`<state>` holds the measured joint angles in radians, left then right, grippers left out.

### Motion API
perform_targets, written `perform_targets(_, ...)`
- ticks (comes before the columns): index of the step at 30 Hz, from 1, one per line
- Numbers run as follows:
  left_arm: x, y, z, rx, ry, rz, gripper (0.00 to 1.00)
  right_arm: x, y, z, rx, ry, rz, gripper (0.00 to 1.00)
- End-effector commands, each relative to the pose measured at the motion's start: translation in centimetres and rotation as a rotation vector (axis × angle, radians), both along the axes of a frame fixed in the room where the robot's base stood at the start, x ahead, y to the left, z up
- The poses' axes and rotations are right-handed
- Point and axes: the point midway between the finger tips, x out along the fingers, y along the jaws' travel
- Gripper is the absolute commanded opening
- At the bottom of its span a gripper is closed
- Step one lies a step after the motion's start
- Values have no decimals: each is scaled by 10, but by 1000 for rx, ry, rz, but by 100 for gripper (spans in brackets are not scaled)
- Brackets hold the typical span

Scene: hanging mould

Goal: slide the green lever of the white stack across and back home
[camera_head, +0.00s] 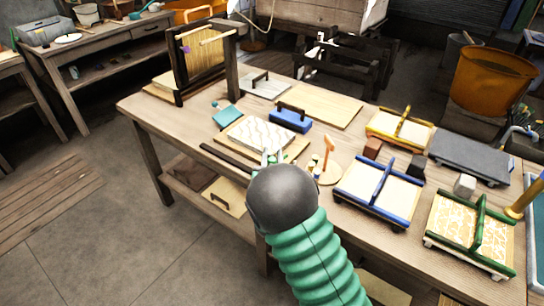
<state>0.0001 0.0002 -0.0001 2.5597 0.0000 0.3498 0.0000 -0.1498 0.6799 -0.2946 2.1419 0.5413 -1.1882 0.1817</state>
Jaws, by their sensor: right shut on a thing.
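The white stack (256,131), with wavy lines on its top, lies on a pale wooden board near the middle of the bench. My right gripper (274,156) is at the stack's front edge, with its dark round wrist and green ribbed sleeve below. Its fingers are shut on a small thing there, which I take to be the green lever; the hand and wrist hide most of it. My left gripper is not in view.
A round wooden stand (325,170) with an orange upright is just right of my gripper. Blue-framed (358,206) and green-framed (482,261) trays fill the bench's right side. A dark strip (226,158) lies left.

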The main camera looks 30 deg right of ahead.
Motion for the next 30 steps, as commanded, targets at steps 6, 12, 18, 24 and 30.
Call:
perform_targets(6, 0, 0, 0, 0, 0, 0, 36, -3, -2, -2, -1, 4, -6, 44)
perform_targets(12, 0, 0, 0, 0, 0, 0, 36, -1, -1, -2, 0, 4, -2, 50)
perform_targets(18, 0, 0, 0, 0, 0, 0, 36, -4, 2, -1, 1, 3, -1, 50)
perform_targets(24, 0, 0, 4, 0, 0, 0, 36, -37, 24, -1, 2, 5, 1, 50)
perform_targets(30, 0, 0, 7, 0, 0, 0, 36, -87, 58, -3, 2, 8, 2, 50)
